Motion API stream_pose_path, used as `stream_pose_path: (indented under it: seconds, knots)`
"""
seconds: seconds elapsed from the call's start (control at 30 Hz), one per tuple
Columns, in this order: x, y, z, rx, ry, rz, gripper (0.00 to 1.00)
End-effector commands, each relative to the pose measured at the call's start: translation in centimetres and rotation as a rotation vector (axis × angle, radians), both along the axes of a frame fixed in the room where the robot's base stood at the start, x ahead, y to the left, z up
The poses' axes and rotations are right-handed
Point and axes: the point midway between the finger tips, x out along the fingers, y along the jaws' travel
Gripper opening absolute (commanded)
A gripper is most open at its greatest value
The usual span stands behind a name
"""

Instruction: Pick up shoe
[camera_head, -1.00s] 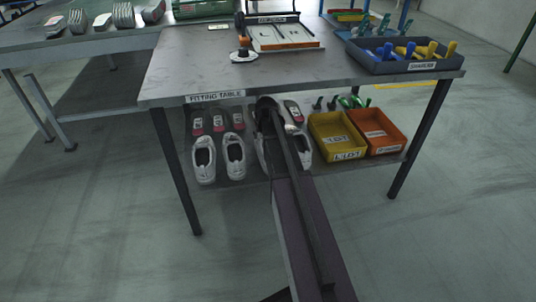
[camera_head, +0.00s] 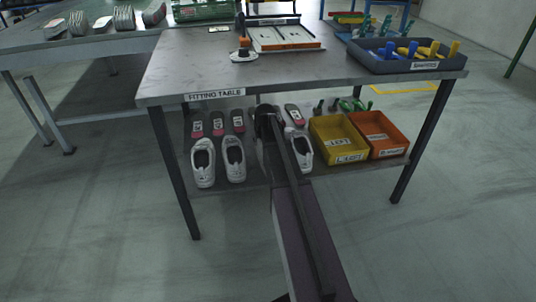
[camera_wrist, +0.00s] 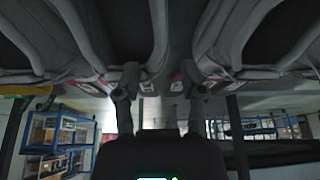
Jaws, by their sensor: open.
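Several white-grey shoes stand in a row on the lower shelf of the fitting table. Two shoes, (camera_head: 203,162) and (camera_head: 234,160), stand left of my arm. Another shoe (camera_head: 304,152) shows just right of my arm, which partly covers it. In the wrist view, one dark shoe (camera_wrist: 155,40) fills the upper left and another (camera_wrist: 235,40) fills the upper right, both very close. My gripper (camera_wrist: 161,82) is open, its two fingers apart, with nothing seen held between them. In the head view my arm hides the fingertips.
The table top (camera_head: 190,70) lies close above the shelf. Dark red-marked insoles (camera_head: 217,124) lie behind the shoes. A yellow bin (camera_head: 338,140) and an orange bin (camera_head: 378,135) stand to the right. A table leg (camera_head: 176,175) stands at the left front.

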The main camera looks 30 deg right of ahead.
Motion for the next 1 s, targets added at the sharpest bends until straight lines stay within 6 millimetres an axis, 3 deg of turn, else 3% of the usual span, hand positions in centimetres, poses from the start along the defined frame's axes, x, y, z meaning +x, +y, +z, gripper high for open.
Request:
stream_pose_path:
  seconds: [0.6, 1.0]
  knots:
    - [1.4, 0.0, -4.3, -0.001, 0.0, -0.001, 0.53]
    - [1.7, -0.1, -4.8, 0.0, 0.0, -0.002, 0.53]
